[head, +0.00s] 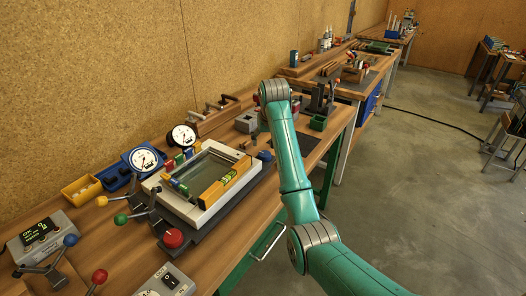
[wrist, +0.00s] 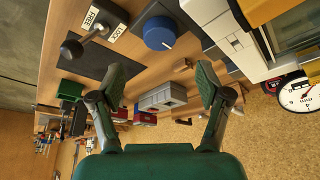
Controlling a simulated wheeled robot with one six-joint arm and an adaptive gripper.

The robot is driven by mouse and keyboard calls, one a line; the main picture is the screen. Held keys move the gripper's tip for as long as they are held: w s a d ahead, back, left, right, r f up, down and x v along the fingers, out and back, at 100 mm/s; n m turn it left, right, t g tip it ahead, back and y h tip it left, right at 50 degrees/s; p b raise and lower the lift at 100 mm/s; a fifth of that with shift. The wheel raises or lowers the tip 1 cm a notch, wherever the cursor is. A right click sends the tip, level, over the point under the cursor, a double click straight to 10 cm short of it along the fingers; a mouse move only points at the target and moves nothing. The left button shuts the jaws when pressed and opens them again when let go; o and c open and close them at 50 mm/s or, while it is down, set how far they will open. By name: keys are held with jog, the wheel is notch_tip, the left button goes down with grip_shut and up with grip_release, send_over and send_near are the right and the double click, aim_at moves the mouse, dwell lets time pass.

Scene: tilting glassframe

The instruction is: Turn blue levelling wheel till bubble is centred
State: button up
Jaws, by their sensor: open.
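The blue levelling wheel (wrist: 160,33) is a round ribbed knob beside the pale frame, in the upper middle of the wrist view. My gripper (wrist: 163,78) is open and empty; its two fingers are spread below the wheel in that view, apart from it. The tilting glass frame (head: 158,184) sits on the bench in the head view, with a yellow level (head: 212,193) along its right side. The level's vial looks green, but the bubble is too small to read. My arm hides the gripper in the head view.
A lever (wrist: 72,47) with FREE and LOCK labels stands beside the wheel. A grey block (wrist: 162,97) lies between my fingers in the wrist view. A red-knobbed part (head: 173,238), dials (head: 144,158) and a yellow bin (head: 82,190) surround the frame.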

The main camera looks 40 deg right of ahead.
aim_at(265, 154)
jog(key=x, duration=0.8)
jog(key=shift+f, duration=0.3)
jog(key=c, duration=1.2)
